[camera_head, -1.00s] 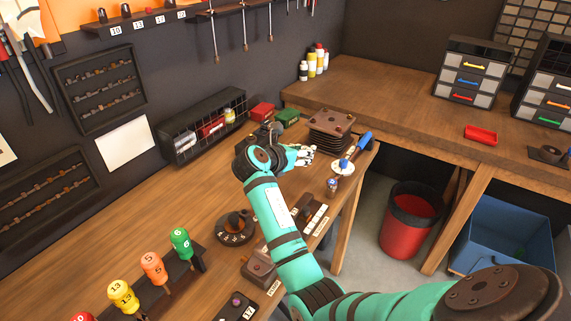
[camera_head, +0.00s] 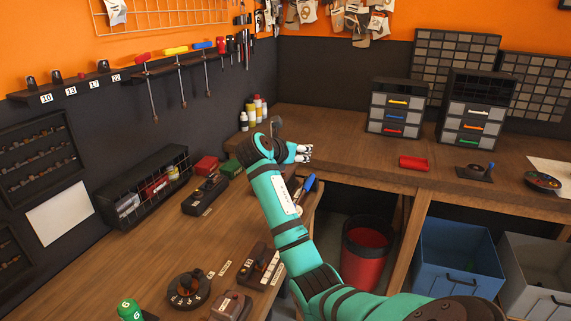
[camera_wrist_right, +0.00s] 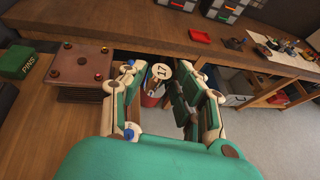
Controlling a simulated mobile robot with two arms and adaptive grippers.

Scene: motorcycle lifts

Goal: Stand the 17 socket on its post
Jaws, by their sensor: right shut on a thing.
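My right gripper (camera_head: 304,153) is over the corner of the workbench; it also shows in the right wrist view (camera_wrist_right: 158,82). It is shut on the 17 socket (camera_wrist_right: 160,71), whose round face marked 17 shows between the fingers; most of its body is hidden. The socket cannot be made out in the head view. A wall shelf (camera_head: 130,72) at upper left carries labels 10, 13, 17 and 22. Dark sockets stand behind 10, 13 and 22. Behind the 17 label (camera_head: 93,82) is only a small stub, seemingly the bare post (camera_head: 82,75). My left gripper is not in view.
Screwdrivers (camera_head: 181,75) hang right of the labels. Below are a wire-fronted bin (camera_head: 150,188), red and green boxes (camera_head: 231,168) and a dark round holder (camera_head: 188,291). A stacked brown block (camera_wrist_right: 80,66) stands left of the gripper. The bench front by the bin is largely clear.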

